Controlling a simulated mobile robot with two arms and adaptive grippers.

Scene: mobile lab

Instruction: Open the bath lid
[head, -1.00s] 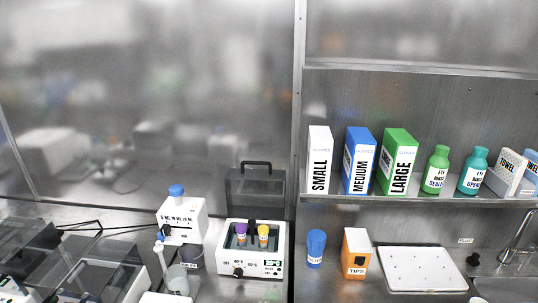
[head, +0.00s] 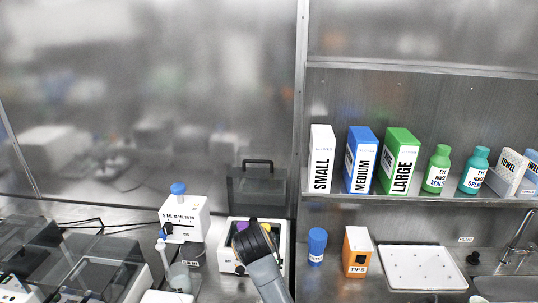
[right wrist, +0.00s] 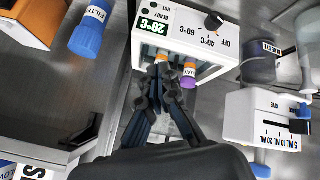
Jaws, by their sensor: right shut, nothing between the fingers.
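The bath (head: 281,262) is a white box with a dial on its front, at the lower middle of the head view. Its smoky see-through lid (head: 258,192) stands upright at the back, with a black handle (head: 257,162) on top. A purple-capped tube (right wrist: 189,82) and an orange-capped tube stand in the open bath. My right gripper (right wrist: 161,76) is over the bath, its dark fingers shut and empty. In the head view my right arm hides the front and part of the bath opening. My left gripper is not in view.
A white device with a blue knob (head: 184,219) stands left of the bath. A blue filter bottle (head: 317,247), an orange tips box (head: 357,252) and a white tray (head: 423,268) are to the right. A shelf with boxes and bottles is above them.

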